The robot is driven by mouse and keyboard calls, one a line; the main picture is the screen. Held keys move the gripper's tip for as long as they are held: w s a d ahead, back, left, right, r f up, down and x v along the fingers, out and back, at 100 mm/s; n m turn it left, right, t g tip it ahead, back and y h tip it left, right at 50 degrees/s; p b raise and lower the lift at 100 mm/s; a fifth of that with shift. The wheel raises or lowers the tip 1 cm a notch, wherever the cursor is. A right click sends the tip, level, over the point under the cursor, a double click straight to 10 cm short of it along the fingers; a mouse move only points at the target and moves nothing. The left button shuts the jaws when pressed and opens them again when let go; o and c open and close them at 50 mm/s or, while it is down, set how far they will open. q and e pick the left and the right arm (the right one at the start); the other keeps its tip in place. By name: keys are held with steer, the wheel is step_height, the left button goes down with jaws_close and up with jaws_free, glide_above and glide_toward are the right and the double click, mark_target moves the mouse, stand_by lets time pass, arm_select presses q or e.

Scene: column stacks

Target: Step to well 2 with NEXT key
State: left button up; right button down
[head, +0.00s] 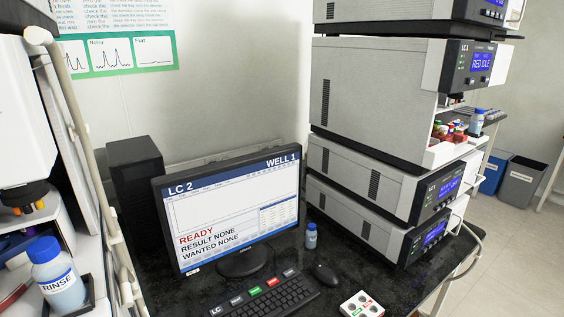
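The monitor (235,205) stands on the black bench. Its screen reads "LC 2" at top left and "WELL 1" at top right. Below an empty plot it reads "READY", "RESULT NONE" and "WANTED NONE". The black keyboard (262,299) lies in front of it, partly cut off by the bottom edge. A row of labelled keys runs along the keyboard's back: a green key (255,291), a red key (272,282) and several grey ones, one at the right end (290,272). Their labels are too small to read, so I cannot tell which is NEXT. Neither gripper is in view.
A mouse (326,274) and a white button box (362,304) lie right of the keyboard. A small blue-capped bottle (311,236) stands behind the mouse. Stacked LC units (375,95) stand at the right. A rinse bottle (58,275) stands at lower left.

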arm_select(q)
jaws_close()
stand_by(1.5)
